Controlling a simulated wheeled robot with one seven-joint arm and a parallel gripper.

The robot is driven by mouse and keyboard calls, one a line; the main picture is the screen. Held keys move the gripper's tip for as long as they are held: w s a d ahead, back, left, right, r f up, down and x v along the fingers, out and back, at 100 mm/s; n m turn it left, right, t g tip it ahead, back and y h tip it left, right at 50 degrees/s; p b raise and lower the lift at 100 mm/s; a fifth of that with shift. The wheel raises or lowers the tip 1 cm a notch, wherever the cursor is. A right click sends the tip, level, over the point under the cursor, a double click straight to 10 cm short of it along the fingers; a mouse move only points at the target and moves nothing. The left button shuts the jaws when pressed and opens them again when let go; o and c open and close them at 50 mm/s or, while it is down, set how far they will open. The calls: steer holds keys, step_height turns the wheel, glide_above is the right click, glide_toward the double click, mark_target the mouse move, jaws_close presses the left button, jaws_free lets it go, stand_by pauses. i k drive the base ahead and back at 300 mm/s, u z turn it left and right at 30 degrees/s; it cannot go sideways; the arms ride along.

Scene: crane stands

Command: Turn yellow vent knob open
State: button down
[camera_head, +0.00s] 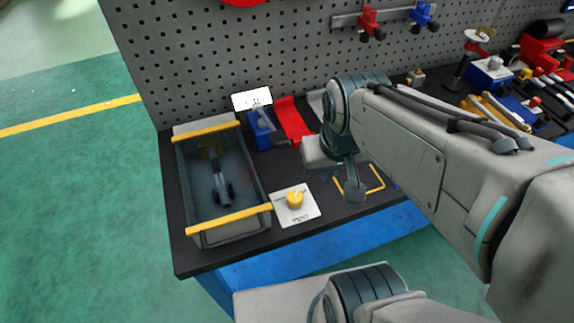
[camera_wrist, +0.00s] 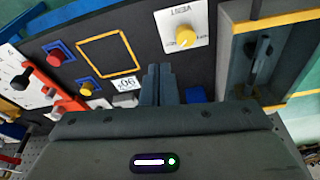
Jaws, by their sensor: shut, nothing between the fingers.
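The yellow vent knob (camera_head: 295,200) sits on a white square plate (camera_head: 298,215) marked VENT, near the front edge of the black bench top. In the wrist view the yellow knob (camera_wrist: 184,36) shows beyond my fingers, on its plate with the lettering upside down. A pale line marks the knob's top. My gripper (camera_head: 355,193) is to the right of the plate, apart from the knob and above the bench. In the wrist view my gripper (camera_wrist: 158,70) has its two fingers close together with nothing between them.
A grey crate (camera_head: 256,196) with yellow-edged ends and a dark tool inside stands left of the plate. A yellow outlined square (camera_head: 378,187) lies to the right. A blue block, a red tray (camera_head: 293,122) and a white card stand behind. A pegboard (camera_head: 220,50) rises at the back.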

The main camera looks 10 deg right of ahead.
mark_target(294, 197)
steer(key=z, duration=0.35)
steer(key=k, duration=1.25)
steer(key=u, duration=1.15)
steer(key=i, duration=0.55)
steer(key=z, duration=0.05)
